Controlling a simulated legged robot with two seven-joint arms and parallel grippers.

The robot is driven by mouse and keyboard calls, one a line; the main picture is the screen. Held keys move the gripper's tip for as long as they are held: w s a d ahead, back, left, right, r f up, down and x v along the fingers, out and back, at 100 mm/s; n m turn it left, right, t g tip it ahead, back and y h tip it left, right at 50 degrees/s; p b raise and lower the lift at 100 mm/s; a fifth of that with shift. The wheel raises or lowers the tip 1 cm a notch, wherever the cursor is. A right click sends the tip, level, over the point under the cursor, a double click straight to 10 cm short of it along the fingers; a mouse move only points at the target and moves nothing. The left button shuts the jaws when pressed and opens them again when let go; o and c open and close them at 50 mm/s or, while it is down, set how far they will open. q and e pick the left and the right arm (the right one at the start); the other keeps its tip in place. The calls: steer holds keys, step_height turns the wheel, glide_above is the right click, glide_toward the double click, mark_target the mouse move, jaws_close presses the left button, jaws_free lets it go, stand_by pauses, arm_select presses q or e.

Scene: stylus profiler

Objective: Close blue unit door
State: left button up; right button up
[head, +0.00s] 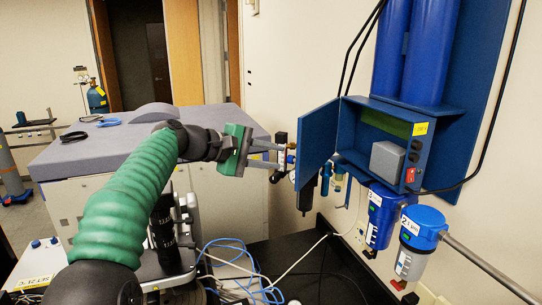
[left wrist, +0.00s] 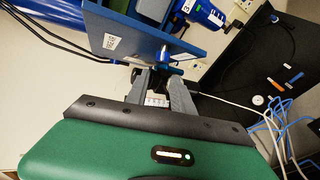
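The blue unit (head: 385,140) is mounted on the wall at the right of the head view. Its door (head: 316,142) stands open, swung out to the left, and the inside with a grey box shows. The door also shows in the left wrist view (left wrist: 170,38), where it carries a white label. My left gripper (head: 284,157) is just left of the door's free edge. Its fingers are apart with nothing clearly between them; they also show in the left wrist view (left wrist: 159,78). I cannot tell whether a finger touches the door. My right gripper is not in view.
Blue filter housings (head: 418,240) hang below the unit, with a grey pipe running right. Fittings and a dark regulator (head: 308,190) are on the wall behind the fingers. Cables (head: 235,260) lie on the black bench. A large grey-topped machine (head: 100,145) stands behind my left arm.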

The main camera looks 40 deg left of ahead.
arm_select(q)
steer(key=shift+d+r, duration=0.1)
steer(key=shift+d, duration=0.3)
steer(key=c, duration=0.5)
steer(key=shift+d+r, duration=0.1)
steer(key=shift+d, duration=0.3)
jaws_close()
steer(key=shift+a, duration=0.15)
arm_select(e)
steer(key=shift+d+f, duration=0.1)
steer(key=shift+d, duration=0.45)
arm_select(q)
steer(key=shift+c, duration=0.2)
jaws_free()
steer(key=shift+a, duration=0.1)
steer(key=o, duration=0.9)
steer(key=shift+a, duration=0.25)
steer(key=shift+c, duration=0.2)
steer(key=shift+d, duration=0.1)
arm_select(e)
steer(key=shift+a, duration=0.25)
